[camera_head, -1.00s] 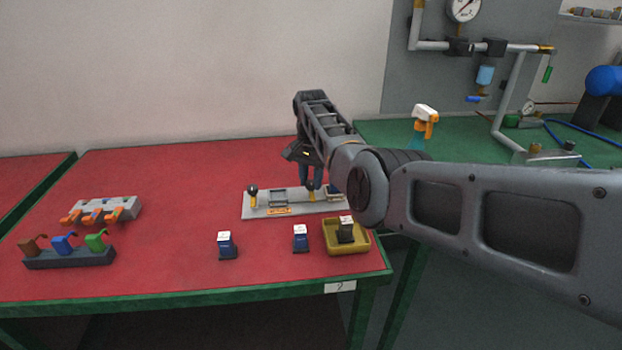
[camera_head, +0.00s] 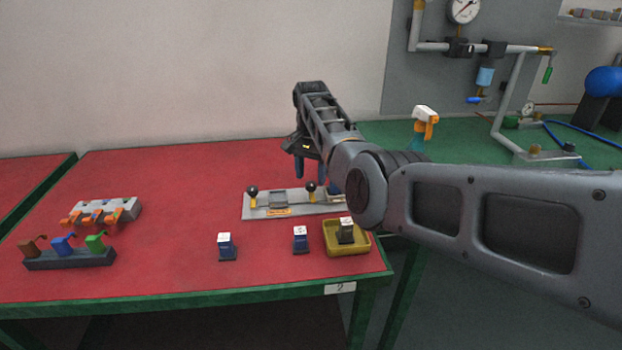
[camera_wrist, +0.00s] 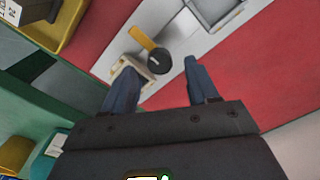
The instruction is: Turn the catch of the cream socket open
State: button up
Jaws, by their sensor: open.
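The light grey mounting plate (camera_head: 262,212) lies on the red table. A yellow catch lever (camera_head: 309,200) with a black knob (camera_head: 311,187) stands on it. In the wrist view the yellow lever (camera_wrist: 141,38) runs up-left from the black knob (camera_wrist: 159,64). The cream socket (camera_wrist: 131,70) is beside the lever, partly hidden by my left finger. My gripper (camera_head: 310,172) is open and empty, above the plate. In the wrist view my fingers (camera_wrist: 160,72) are spread on either side of the knob; contact cannot be told.
A second black-knobbed lever (camera_head: 252,191) and a grey socket (camera_head: 278,198) are left on the plate. A grey rack (camera_head: 70,258) is far left. Red table between is clear.

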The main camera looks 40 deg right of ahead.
aim_at(311, 183)
jog(key=shift+r, duration=2.75)
jog(key=shift+s, duration=0.1)
